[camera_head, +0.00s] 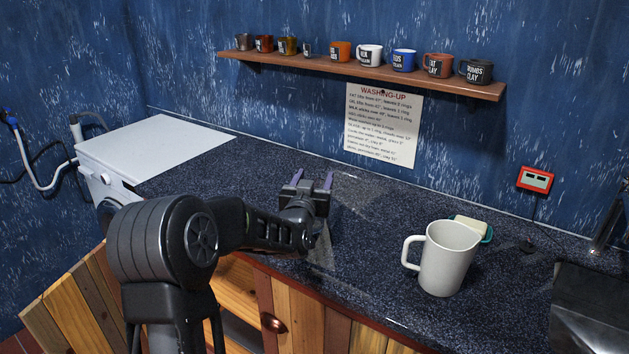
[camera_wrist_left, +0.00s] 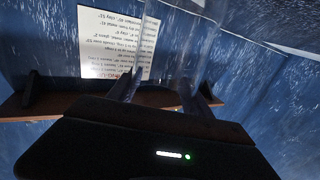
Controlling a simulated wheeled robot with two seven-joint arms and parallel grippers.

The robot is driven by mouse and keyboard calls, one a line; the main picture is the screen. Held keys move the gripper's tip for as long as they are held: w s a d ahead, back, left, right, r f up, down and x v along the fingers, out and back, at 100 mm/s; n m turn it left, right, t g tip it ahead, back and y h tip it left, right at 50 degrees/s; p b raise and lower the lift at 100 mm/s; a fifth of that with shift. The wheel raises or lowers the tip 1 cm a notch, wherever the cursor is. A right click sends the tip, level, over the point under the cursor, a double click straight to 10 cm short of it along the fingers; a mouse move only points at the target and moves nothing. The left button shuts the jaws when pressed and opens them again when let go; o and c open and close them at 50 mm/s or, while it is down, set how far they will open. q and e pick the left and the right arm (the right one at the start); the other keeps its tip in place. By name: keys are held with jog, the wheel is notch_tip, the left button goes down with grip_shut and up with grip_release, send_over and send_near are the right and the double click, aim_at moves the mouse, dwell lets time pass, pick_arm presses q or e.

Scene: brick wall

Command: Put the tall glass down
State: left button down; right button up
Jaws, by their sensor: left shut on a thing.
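My left gripper (camera_head: 312,181) reaches over the dark speckled countertop (camera_head: 375,215), left of the white mug. In the left wrist view the tall glass (camera_wrist_left: 178,45) is a clear, see-through shape between the two fingers. The left gripper is shut on it. In the head view the glass is too transparent to make out, so I cannot tell whether its base touches the counter. My right gripper is not in view.
A large white mug (camera_head: 448,262) stands on the counter at right, in front of a sponge in a teal dish (camera_head: 488,235). A sink (camera_head: 590,310) is at far right. Several cups line the wall shelf (camera_head: 350,70). Counter around the left gripper looks clear.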

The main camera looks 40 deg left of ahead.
pick_arm(q)
jog(key=shift+f, duration=0.25)
jog(key=shift+c, duration=2.2)
grip_release()
jog(key=b+v, duration=0.1)
jog(key=v, duration=1.1)
jog(key=shift+b, duration=0.4)
